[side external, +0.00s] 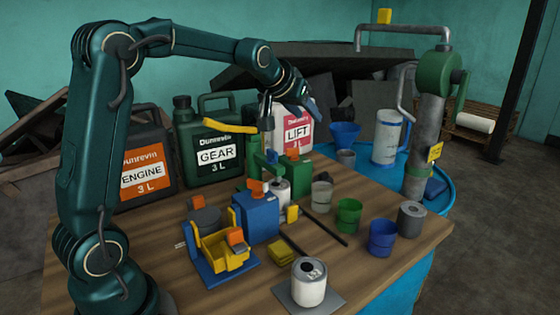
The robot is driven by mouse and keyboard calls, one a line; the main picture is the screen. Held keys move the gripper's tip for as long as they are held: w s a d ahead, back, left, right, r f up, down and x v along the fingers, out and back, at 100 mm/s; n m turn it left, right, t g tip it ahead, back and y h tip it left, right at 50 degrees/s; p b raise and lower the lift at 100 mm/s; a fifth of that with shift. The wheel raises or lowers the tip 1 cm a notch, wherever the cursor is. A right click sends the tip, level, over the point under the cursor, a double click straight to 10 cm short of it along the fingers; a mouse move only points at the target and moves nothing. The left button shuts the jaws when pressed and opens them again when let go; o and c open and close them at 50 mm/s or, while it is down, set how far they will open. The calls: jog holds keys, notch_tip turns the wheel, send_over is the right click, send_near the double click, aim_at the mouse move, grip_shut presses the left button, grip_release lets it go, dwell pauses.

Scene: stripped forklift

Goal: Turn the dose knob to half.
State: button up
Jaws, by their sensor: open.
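No part is clearly marked as the dose knob, and I cannot tell which one it is. Small orange blocks or knobs show on the blue box (256,218), on the yellow tray-like part (222,250) and on the green stand (268,160) behind them. Their dial marks are too small to read. My gripper (286,112) is open, up in front of the white LIFT jug (298,138) and above the green stand. It looks apart from the knobs. Its fingers are partly blurred into the background, and nothing shows between them.
The ENGINE jug (142,172) and GEAR jug (212,155) stand at the back left. A white can (309,290), a green cup (348,215), a blue cup (382,238) and a grey can (411,219) stand at the front and right. A hand pump (430,130) rises from the blue drum.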

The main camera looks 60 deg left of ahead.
jog(key=s+d+m+h, duration=0.2)
jog(key=s+d+m, duration=0.1)
jog(key=s+d, duration=0.9)
jog(key=shift+s+d+r+h, duration=0.3)
jog(key=shift+s+d+r, duration=0.05)
jog(key=shift+s, duration=1.4)
